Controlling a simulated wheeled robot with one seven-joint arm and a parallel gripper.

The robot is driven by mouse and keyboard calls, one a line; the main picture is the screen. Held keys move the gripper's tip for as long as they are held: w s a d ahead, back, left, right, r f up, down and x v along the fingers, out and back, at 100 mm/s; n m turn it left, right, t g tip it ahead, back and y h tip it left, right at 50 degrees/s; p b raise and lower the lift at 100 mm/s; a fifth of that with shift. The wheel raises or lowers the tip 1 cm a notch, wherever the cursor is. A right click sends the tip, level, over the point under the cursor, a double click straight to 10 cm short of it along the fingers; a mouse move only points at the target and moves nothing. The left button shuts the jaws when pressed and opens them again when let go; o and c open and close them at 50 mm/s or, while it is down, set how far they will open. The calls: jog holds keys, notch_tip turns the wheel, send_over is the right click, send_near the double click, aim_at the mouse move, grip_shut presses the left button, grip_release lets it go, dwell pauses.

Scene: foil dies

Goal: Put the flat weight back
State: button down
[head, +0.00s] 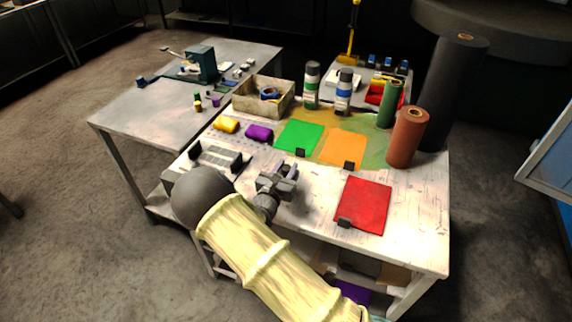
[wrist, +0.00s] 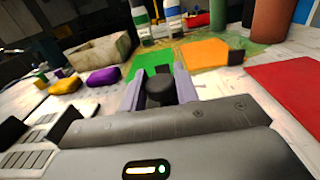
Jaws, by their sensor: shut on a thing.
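My gripper (head: 287,177) is above the white worktable, in front of the green sheet. In the wrist view its two grey fingers (wrist: 159,76) are shut on a dark, round-topped piece (wrist: 160,93), which looks like the flat weight. Its underside is hidden, and in the head view I cannot make it out from the gripper. Similar small black pieces sit on the front edges of the green sheet (head: 298,135), the orange sheet (head: 343,147) and the red sheet (head: 366,203).
A grey slotted rack (head: 215,157) with black end blocks lies left of my gripper. Yellow (head: 226,125) and purple (head: 259,132) pieces lie behind it. A box (head: 263,96), two bottles and upright rolls (head: 407,137) stand at the back. Bare white tabletop (head: 415,235) shows beside the red sheet.

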aim_at(285, 176)
notch_tip(285, 176, down, 2)
jog(key=shift+w+a+f, duration=0.1)
jog(key=shift+w+f, duration=0.05)
jog(key=shift+f, duration=0.05)
jog(key=shift+d, duration=0.25)
jog(key=shift+a+f, duration=0.1)
jog(key=c, duration=1.4)
grip_release()
jog(key=shift+a+f, duration=0.15)
jog(key=shift+f, duration=0.05)
jog(key=o, duration=0.3)
jog(key=shift+s, duration=0.25)
jog(key=shift+o, duration=0.2)
jog(key=shift+r, duration=0.2)
jog(key=b+v, duration=0.1)
jog(key=v, duration=1.1)
jog(key=shift+b, duration=0.35)
